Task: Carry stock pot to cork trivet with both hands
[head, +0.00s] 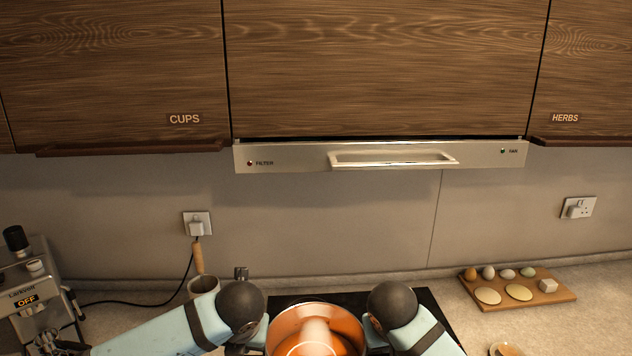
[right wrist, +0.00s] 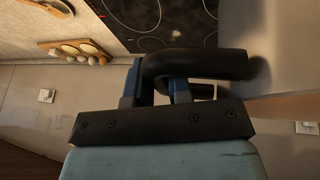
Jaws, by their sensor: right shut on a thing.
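The stock pot (head: 315,327) is at the bottom centre of the head view, with a copper-coloured inside and its lower part cut off by the frame. In the right wrist view its grey side (right wrist: 275,45) fills the upper right. My right gripper (right wrist: 155,88) is shut on the pot's black handle (right wrist: 215,64). My left gripper (head: 259,335) is at the pot's left side; its fingers are too hidden to tell whether it grips. No cork trivet can be made out in either view.
The black hob (head: 430,301) lies behind and under the pot. A wooden board (head: 550,294) with eggs and other food is at right, a bowl (head: 506,349) nearer. A utensil crock (head: 203,286) and coffee machine (head: 30,290) stand left. The range hood (head: 380,155) hangs above.

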